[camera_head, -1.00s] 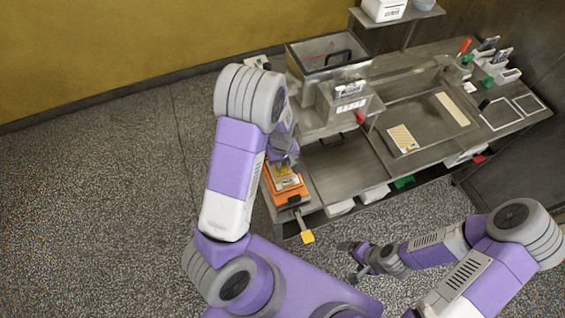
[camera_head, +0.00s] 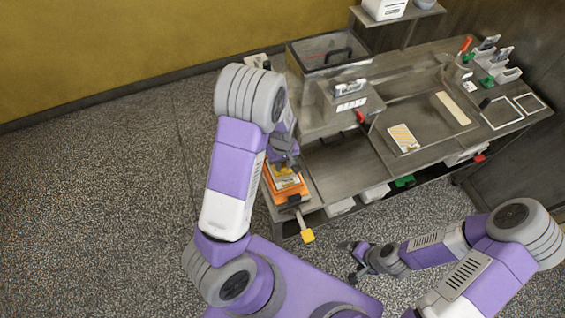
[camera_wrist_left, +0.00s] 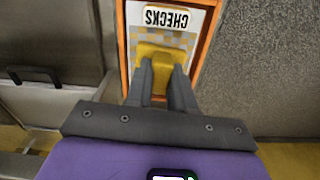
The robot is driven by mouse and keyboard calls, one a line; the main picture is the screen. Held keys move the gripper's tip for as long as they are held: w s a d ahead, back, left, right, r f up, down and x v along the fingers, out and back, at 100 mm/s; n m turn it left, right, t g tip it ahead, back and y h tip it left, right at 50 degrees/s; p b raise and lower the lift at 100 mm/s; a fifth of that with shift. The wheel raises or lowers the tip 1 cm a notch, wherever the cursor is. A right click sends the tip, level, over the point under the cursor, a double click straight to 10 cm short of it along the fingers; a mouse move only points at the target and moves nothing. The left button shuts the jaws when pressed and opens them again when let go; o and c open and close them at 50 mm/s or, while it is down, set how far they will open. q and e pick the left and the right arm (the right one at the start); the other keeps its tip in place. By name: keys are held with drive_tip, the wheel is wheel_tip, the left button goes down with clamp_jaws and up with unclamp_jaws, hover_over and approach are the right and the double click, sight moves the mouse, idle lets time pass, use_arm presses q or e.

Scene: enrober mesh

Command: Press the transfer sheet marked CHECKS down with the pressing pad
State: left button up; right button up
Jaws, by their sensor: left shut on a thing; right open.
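The transfer sheet marked CHECKS (camera_wrist_left: 190,40) is white and yellow checked and lies inside an orange frame (camera_wrist_left: 209,38). In the left wrist view its label faces me upside down. The yellow pressing pad (camera_wrist_left: 160,53) is between the fingertips of my left gripper (camera_wrist_left: 160,74), which is shut on it. The pad is over the sheet's middle and hides part of it; I cannot tell whether it touches. In the head view my left gripper (camera_head: 285,163) is over the orange frame (camera_head: 289,197) at the bench's near left corner. My right gripper (camera_head: 351,262) is open, empty, away from the bench.
A yellow-ended handle (camera_head: 307,235) sticks out past the bench's front edge near the frame. Another striped sheet (camera_head: 403,138) lies on the bench to the right. Open floor lies left of the bench.

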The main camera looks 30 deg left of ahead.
idle(0.6)
use_arm(q)
wheel_tip(320, 180, up, 7)
drive_tip(key=p, duration=0.6)
drive_tip(key=shift+f, duration=0.1)
